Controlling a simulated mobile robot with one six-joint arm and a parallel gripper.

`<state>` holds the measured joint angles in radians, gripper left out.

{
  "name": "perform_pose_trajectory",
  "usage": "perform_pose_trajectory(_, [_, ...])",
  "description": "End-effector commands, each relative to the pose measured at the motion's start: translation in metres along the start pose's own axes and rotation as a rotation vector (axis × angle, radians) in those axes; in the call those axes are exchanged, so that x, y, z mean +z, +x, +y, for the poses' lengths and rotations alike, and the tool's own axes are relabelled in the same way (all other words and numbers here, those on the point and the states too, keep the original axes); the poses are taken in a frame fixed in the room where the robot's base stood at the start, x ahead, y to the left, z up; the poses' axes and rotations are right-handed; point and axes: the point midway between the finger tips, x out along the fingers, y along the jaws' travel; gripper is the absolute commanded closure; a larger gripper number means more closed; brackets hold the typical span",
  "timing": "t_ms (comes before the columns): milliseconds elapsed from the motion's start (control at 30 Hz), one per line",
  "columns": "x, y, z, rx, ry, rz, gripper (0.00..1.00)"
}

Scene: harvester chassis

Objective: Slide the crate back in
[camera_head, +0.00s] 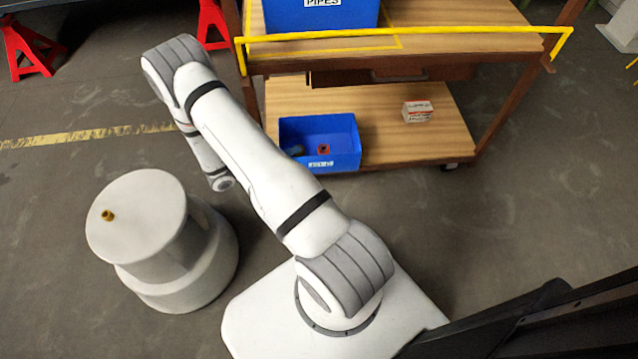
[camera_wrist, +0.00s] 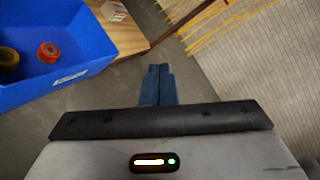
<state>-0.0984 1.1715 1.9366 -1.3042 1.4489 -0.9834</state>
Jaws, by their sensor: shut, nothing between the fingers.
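A blue crate (camera_head: 345,160) with a white label sits on the cart's lower wooden shelf (camera_head: 385,132). Its labelled front wall sticks out a little past the shelf's front edge. It holds a red part and a dark part. In the wrist view the crate (camera_wrist: 85,60) is at upper left, with a red ring and a yellowish part inside. My gripper (camera_wrist: 158,70) is shut and empty, its fingertips just right of the crate's near corner in that view, with a gap between. In the head view my fingers are not visible.
A red-and-white box (camera_head: 418,111) stands on the same shelf, right of the crate. Above are a drawer (camera_head: 395,75), a yellow rail (camera_head: 400,32) and a blue crate labelled PIPES (camera_head: 320,15). A pale round stand (camera_head: 150,215) is on the floor at left.

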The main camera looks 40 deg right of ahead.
Motion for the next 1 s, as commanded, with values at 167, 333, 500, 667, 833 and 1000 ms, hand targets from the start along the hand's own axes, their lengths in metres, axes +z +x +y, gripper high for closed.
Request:
perform_pose_trajectory(167, [-0.081,0.022,0.101,-0.004,-0.297,-0.191,1.0])
perform_pose_trajectory(333, [-0.14,0.035,0.159,-0.003,-0.506,-0.333,1.0])
perform_pose_trajectory(500, [-0.171,0.041,0.186,-0.001,-0.613,-0.411,1.0])
perform_pose_trajectory(667, [-0.175,0.047,0.192,-0.001,-0.64,-0.429,1.0])
perform_pose_trajectory(833, [-0.168,0.067,0.194,-0.002,-0.638,-0.423,1.0])
perform_pose_trajectory(1000, [-0.156,0.096,0.198,-0.003,-0.636,-0.422,1.0])
